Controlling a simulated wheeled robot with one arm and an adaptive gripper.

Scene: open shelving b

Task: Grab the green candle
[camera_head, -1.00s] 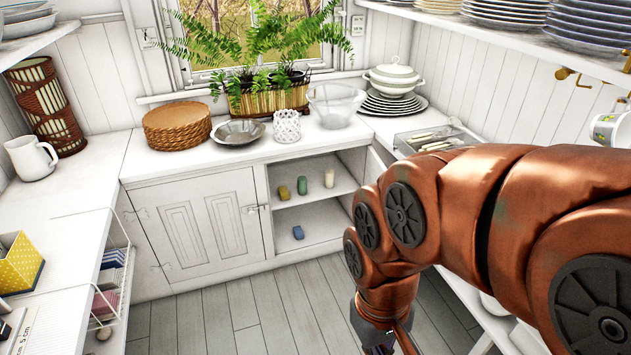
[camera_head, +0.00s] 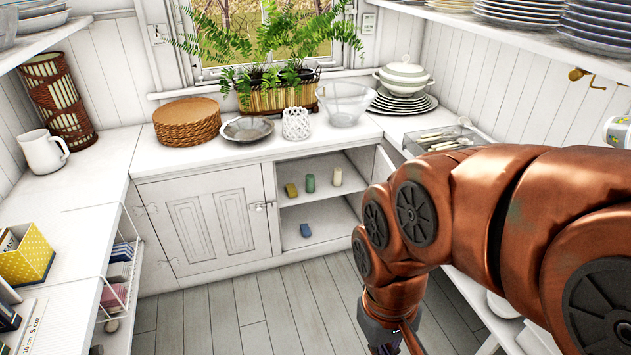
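The green candle (camera_head: 310,183) is a small upright cylinder on the upper shelf of the open cabinet (camera_head: 345,196). It stands between a yellow block (camera_head: 291,190) on its left and a cream cylinder (camera_head: 337,176) on its right. A blue block (camera_head: 305,230) lies on the shelf below. My gripper (camera_head: 385,345) hangs low at the bottom of the view, in front of the cabinet and well apart from the candle. Only its upper part shows; its fingertips are cut off by the frame edge.
The countertop above the cabinet holds wicker mats (camera_head: 187,122), a metal bowl (camera_head: 247,129), a white lattice holder (camera_head: 296,123) and a glass bowl (camera_head: 345,104). A closed cabinet door (camera_head: 200,222) is left of the opening. The wooden floor (camera_head: 265,310) in front is clear.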

